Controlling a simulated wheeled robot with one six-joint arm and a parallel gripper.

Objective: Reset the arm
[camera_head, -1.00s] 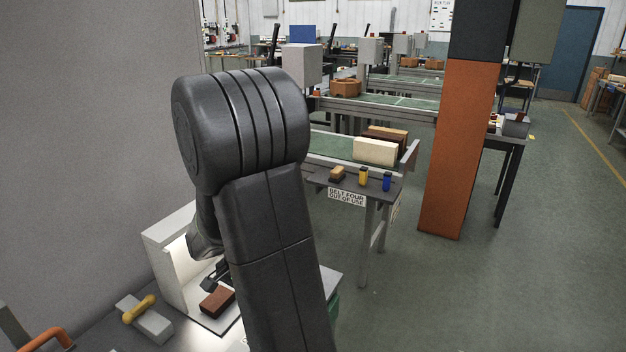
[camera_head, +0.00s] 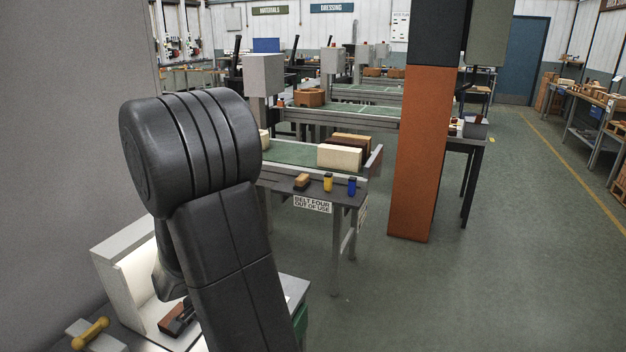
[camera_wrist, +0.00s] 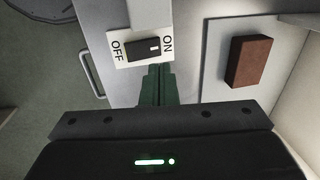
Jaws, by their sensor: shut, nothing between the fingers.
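My gripper (camera_wrist: 157,72) shows in the wrist view with its two dark fingers together and nothing between them. Its tips are just below a switch (camera_wrist: 143,49) on a white plate marked OFF and ON; whether they touch it I cannot tell. A red-brown brick (camera_wrist: 250,61) lies on a light surface to the right of the fingers, apart from them. In the head view the brick (camera_head: 170,325) is partly hidden. My bent dark arm covers much of the bench (camera_head: 292,290) there.
A white-walled booth (camera_head: 113,262) stands on the bench beside a grey wall (camera_head: 70,130). A yellow-handled tool (camera_head: 90,333) lies at the bench's left. Further off are a belt table with a sign (camera_head: 312,204) and an orange pillar (camera_head: 415,155). Open floor (camera_head: 480,290) lies to the right.

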